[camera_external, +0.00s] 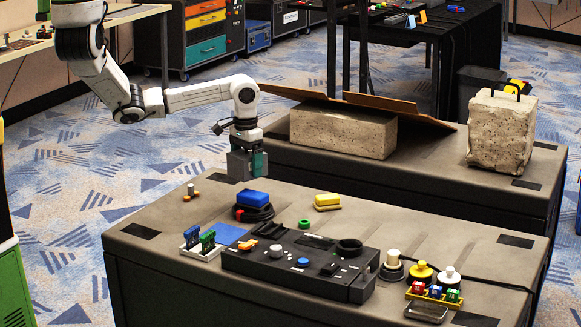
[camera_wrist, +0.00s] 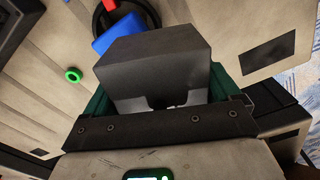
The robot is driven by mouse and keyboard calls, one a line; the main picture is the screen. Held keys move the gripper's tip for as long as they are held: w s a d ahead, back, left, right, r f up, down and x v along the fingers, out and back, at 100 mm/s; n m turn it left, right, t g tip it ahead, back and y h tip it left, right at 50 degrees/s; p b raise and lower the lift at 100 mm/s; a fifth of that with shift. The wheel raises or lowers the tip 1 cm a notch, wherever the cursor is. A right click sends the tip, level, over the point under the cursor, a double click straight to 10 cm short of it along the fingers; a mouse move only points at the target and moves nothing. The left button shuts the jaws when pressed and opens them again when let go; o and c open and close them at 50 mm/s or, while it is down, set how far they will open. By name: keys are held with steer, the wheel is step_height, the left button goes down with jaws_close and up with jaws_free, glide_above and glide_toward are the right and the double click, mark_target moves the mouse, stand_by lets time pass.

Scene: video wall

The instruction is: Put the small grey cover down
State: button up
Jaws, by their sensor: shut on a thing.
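The small grey cover (camera_wrist: 155,62) is a dark grey box-like piece with a notched lower edge in the wrist view. My gripper (camera_wrist: 160,95) is shut on it, with a green finger on each side. In the external view the cover (camera_external: 238,165) hangs below my wrist, at my gripper (camera_external: 248,164). It appears to be held above the table's back left part. Part of the cover is hidden by my gripper's front plate in the wrist view.
A black control panel (camera_external: 300,262), a green ring (camera_external: 304,224), a yellow sponge-like block (camera_external: 327,201) and several plugs share the front table. A stone block (camera_external: 343,130) lies on the rear table.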

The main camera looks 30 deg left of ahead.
steer(key=w+d+r+n, duration=0.1)
steer(key=w+n, duration=0.2)
steer(key=w, duration=0.3)
steer(key=s+d+r, duration=0.2)
steer(key=s+d, duration=0.1)
steer(key=d, duration=0.4)
steer(key=s+d+r, duration=0.2)
steer(key=s+d, duration=0.1)
steer(key=d, duration=0.4)
steer(key=s+d+f+n+p, duration=0.1)
steer(key=s+d, duration=0.3)
steer(key=s, duration=0.4)
steer(key=s+d+p, duration=0.1)
steer(key=s+d, duration=0.3)
steer(key=s, duration=0.5)
steer(key=w+d+f+b, duration=0.2)
steer(key=w+f+b, duration=0.1)
steer(key=w+d+f+b, duration=0.2)
steer(key=w+f+b, duration=0.1)
steer(key=w+b, duration=0.1)
steer(key=w+d+f+b, duration=0.2)
steer(key=w+f+b, duration=0.1)
steer(key=b, duration=0.1)
steer(key=shift+w+d+f, duration=0.3)
steer(key=shift+w+d, duration=0.1)
steer(key=shift+w+d+f, duration=0.25)
steer(key=shift+w+f, duration=0.1)
steer(key=shift+f, duration=0.2)
steer(key=shift+f+b, duration=0.4)
steer(key=shift+f, duration=1.05)
